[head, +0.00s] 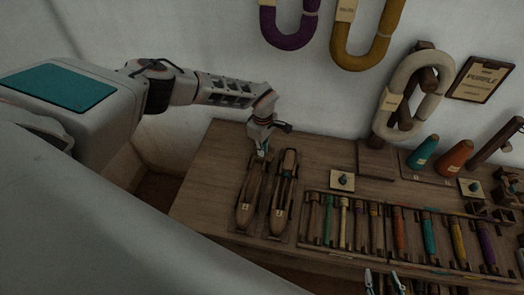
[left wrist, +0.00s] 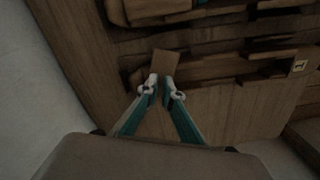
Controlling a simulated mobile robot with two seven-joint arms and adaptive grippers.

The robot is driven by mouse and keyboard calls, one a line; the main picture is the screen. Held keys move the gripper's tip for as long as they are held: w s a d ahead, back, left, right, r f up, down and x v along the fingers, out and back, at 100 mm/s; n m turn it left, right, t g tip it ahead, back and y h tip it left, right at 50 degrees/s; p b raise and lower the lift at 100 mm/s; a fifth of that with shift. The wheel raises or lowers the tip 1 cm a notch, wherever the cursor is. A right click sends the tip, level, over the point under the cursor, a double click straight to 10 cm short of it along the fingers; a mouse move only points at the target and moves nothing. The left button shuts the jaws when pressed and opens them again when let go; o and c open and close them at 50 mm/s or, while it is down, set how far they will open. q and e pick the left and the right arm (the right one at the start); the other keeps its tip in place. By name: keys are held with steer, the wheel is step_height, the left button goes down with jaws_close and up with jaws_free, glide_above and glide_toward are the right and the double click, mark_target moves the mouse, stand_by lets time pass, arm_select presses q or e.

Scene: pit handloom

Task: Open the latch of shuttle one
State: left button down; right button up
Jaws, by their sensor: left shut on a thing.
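Two wooden shuttles lie side by side on the table: a left one (head: 246,208) and a right one (head: 282,205). My left gripper (head: 262,154) points down at the far end of the left shuttle. In the left wrist view, my left gripper's white fingertips (left wrist: 163,88) are close together on a small, flat, light wooden piece, apparently the latch (left wrist: 165,64), beside a dark slotted shuttle body (left wrist: 225,66). Whether the latch is raised is unclear. My right gripper (head: 384,282) is at the bottom edge, fingers apart, seemingly empty.
A rack (head: 330,250) of several coloured bobbins stands right of the shuttles. Behind are a small plate with a knob (head: 342,180), a green cone (head: 424,152), an orange cone (head: 455,158) and a yarn hank (head: 394,92) on a post. The table's left end is clear.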

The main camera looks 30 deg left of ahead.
arm_select(q)
steer(key=shift+w+n, duration=0.15)
steer(key=shift+n, duration=1.95)
arm_select(e)
steer(key=shift+s+d+f, duration=0.15)
steer(key=shift+d, duration=0.05)
arm_select(q)
steer(key=c, duration=2.2)
jaws_free()
steer(key=shift+c, duration=0.2)
arm_select(e)
steer(key=shift+s+f, duration=0.1)
arm_select(q)
steer(key=shift+r, duration=0.1)
arm_select(e)
steer(key=shift+s+a, duration=0.1)
arm_select(q)
steer(key=shift+r, duration=3.95)
